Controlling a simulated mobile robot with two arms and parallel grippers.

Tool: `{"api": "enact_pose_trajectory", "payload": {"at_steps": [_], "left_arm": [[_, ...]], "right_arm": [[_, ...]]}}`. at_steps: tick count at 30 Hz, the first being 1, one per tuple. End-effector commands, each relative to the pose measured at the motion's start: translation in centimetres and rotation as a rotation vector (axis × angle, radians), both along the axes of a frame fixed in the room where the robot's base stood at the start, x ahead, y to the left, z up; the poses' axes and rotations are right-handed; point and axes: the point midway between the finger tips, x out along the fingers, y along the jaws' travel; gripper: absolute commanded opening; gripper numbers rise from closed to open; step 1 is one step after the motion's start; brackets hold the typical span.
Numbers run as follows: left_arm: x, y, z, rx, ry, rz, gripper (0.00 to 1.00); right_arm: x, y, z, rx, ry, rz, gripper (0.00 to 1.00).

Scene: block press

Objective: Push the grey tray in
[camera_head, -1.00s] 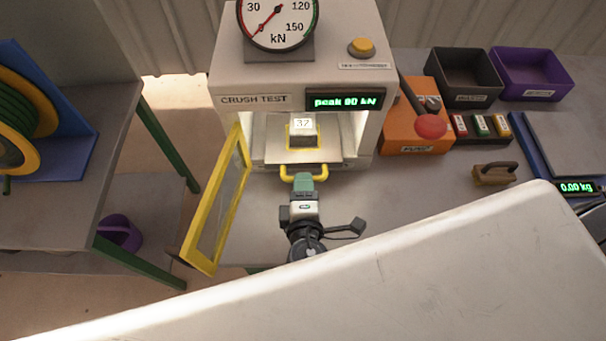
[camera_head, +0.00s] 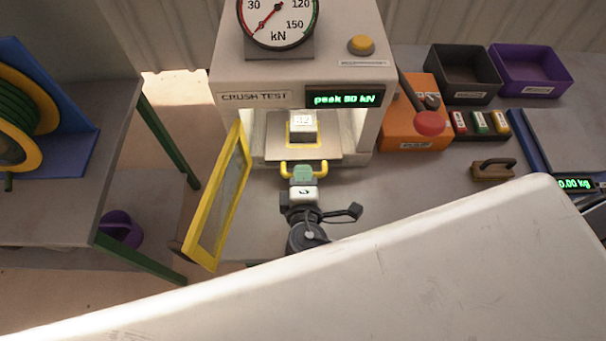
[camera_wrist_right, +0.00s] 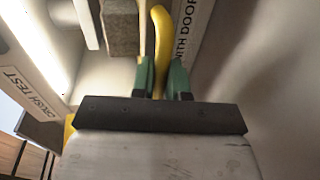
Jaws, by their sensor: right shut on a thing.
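The grey tray (camera_head: 329,153) lies in the lit opening of the crush test press (camera_head: 225,75). A grey block (camera_head: 303,134) with a white numbered label stands on the tray, inside a yellow outline. The tray's yellow handle (camera_head: 322,170) points toward me. My right gripper (camera_head: 302,174) is shut on the middle of the handle. In the right wrist view the yellow handle (camera_wrist_right: 161,35) runs between the green fingers of my right gripper (camera_wrist_right: 162,75). My left gripper is not in view.
The press's yellow-framed door (camera_head: 205,226) stands open to the left of my right gripper. A wooden-based tool (camera_head: 492,171) lies farther right.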

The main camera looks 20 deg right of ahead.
Motion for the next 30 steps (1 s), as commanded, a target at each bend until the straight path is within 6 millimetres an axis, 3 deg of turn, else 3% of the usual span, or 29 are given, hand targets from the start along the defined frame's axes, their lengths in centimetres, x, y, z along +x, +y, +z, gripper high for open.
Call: {"api": "enact_pose_trajectory", "payload": {"at_steps": [4, 10, 18, 19, 23, 30], "left_arm": [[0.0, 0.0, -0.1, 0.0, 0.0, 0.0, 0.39], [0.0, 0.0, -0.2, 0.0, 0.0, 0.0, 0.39], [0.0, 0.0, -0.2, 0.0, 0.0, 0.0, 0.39], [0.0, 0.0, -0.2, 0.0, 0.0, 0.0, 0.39], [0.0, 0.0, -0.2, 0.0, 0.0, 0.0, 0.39], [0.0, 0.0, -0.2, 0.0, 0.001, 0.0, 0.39]], "right_arm": [[0.7, -0.2, -0.1, -0.001, 0.0, -0.001, 0.0], [3.7, -1.0, 0.0, -0.001, -0.002, -0.002, 0.0], [3.9, -1.1, -0.1, -0.001, 0.002, -0.001, 0.0], [3.9, -1.1, -0.1, -0.001, 0.002, -0.001, 0.16], [3.9, -1.1, -0.1, -0.001, 0.002, -0.001, 0.36], [3.9, -1.1, 0.0, 0.0, 0.001, -0.001, 0.39]]}}
